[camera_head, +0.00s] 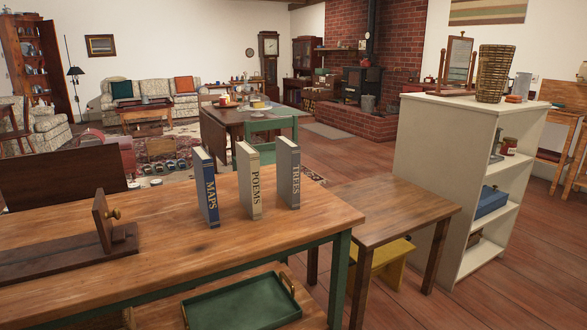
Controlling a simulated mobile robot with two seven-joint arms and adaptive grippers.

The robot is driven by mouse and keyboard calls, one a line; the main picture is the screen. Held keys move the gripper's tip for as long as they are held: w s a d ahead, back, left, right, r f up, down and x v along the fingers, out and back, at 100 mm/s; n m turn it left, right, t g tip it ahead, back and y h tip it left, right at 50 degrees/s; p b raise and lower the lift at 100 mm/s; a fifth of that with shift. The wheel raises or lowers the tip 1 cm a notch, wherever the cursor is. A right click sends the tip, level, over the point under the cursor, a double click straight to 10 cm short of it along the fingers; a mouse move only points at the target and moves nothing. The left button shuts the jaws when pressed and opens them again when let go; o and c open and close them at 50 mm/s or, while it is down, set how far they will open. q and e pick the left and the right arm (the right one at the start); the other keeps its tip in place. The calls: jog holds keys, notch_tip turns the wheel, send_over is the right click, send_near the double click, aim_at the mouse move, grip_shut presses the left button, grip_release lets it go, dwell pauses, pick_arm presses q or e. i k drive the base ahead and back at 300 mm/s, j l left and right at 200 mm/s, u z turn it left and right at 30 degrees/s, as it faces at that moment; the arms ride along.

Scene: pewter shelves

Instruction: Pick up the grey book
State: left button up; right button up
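The grey book (288,172) stands upright on the wooden table (170,255), with its spine marked TREES facing me. It is the rightmost of three upright books. The cream book (249,181), marked POEMS, stands to its left with a gap between them. The blue book (206,187), marked MAPS, stands further left, also apart. Neither of my grippers is in view.
A wooden book stand (111,225) with a knob lies at the table's left. A green tray (243,304) sits on the lower shelf. A smaller table (385,208) and a white shelf unit (440,150) stand to the right. The tabletop in front of the books is clear.

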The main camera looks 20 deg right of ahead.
aim_at(288, 152)
jog(key=i+l, duration=0.15)
jog(key=l, duration=0.4)
jog(key=i+l+u, duration=0.1)
jog(key=l, duration=0.5)
jog(key=i+l, duration=0.1)
jog(key=l, duration=0.45)
jog(key=i+l, duration=0.1)
jog(key=l, duration=0.45)
jog(key=i+u, duration=0.05)
